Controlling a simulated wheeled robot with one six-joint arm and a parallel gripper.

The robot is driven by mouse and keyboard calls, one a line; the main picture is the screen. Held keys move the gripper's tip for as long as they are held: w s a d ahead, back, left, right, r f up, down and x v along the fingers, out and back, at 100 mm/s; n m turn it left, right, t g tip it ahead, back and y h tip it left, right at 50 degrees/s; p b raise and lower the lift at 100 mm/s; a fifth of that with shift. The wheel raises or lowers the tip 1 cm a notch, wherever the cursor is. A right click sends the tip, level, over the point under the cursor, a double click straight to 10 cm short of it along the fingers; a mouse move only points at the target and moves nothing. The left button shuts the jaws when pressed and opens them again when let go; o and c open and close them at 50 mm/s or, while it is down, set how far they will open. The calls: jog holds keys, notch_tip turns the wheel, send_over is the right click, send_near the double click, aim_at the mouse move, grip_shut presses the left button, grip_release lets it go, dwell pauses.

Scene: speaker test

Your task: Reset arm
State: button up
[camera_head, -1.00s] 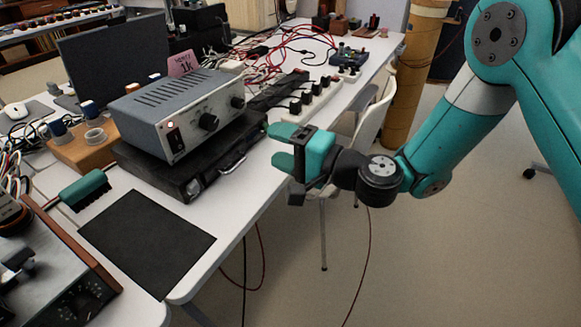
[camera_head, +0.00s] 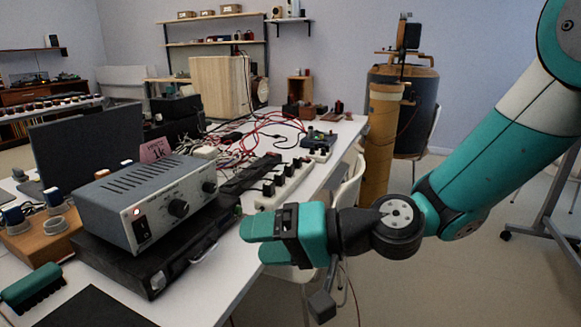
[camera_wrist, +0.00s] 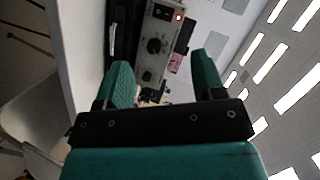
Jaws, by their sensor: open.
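My gripper (camera_head: 255,240) is open and empty in the head view, held in the air beside the table's right edge. Its teal fingers point left. In the wrist view the two fingers of my gripper (camera_wrist: 165,80) stand apart with nothing between them. The box rests on a flat black case (camera_head: 150,270). The gripper appears apart from both.
The white table (camera_head: 215,285) carries a power strip (camera_head: 285,188), tangled red cables (camera_head: 270,125), a green brush (camera_head: 33,287) and a black mat (camera_head: 90,310). A white chair (camera_head: 350,190) stands right of the table. A tan column (camera_head: 381,145) stands farther back.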

jog(key=s+d+r+n+g+h+p, duration=0.1)
jog(key=s+d+n+h, duration=0.1)
jog(key=s+d+h, duration=0.65)
jog(key=s+d+r+n+g+h, duration=0.1)
jog(key=s+d+n+h, duration=0.15)
jog(key=s+d, duration=0.6)
jog(key=w+a+r+p+v, duration=0.1)
jog(key=w+a+p+v, duration=0.1)
jog(key=p+v, duration=1.5)
jog(key=shift+w+a+r+m+p, duration=0.15)
jog(key=shift+a+r+m+p, duration=0.2)
jog(key=shift+a, duration=0.3)
